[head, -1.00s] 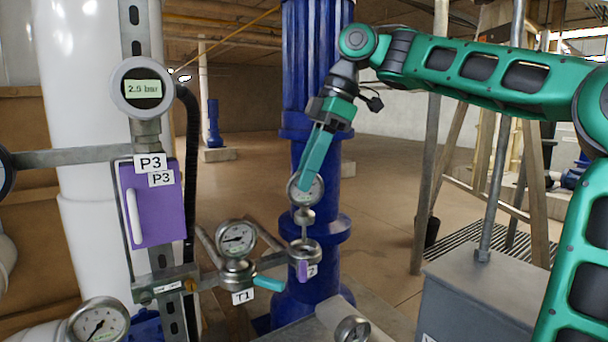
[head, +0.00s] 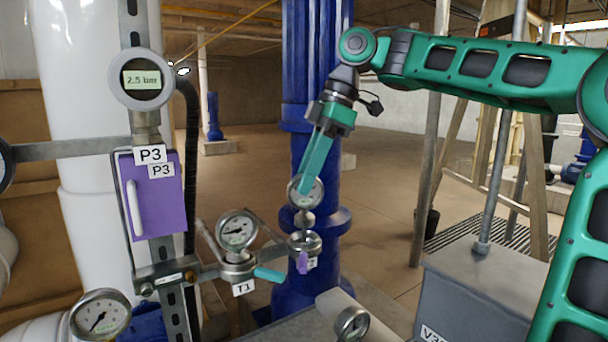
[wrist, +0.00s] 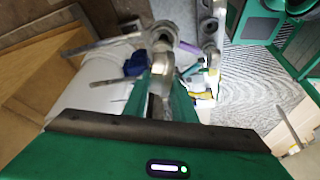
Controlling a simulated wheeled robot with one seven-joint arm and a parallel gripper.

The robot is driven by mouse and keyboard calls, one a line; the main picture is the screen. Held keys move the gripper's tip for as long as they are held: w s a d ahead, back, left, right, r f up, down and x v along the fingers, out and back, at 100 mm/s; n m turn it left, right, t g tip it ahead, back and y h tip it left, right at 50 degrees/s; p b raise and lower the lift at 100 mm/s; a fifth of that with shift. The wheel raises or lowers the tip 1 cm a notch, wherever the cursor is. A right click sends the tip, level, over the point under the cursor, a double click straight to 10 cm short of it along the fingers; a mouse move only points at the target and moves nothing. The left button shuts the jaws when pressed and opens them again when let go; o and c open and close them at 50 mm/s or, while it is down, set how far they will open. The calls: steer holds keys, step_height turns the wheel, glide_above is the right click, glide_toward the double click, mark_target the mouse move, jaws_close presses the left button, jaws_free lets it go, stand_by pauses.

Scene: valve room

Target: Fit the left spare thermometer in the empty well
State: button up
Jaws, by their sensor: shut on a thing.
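My gripper (head: 308,188) is shut on a dial thermometer (head: 302,193) at its round head, coming down from above. The thermometer hangs about upright, white dial partly covered by a finger, with a metal collar below. Its thin stem runs down to the metal well (head: 305,243), where the lower end goes out of sight. The collar is a short gap above the well's rim. The well carries a purple tab and a partly hidden label ending in 2. In the wrist view my gripper (wrist: 165,82) covers much of the thermometer; how deep the stem sits is hidden.
Thermometer T1 (head: 237,231) with a teal handle stands close left on the same pipe. Another dial gauge (head: 352,324) is at the lower front. A thick blue pipe (head: 300,70) rises behind. A grey box (head: 470,300) is at right; a purple P3 plate (head: 155,195) is left.

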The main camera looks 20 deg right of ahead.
steer(key=shift+f, duration=2.05)
stand_by(0.8)
stand_by(0.3)
steer(key=o, duration=1)
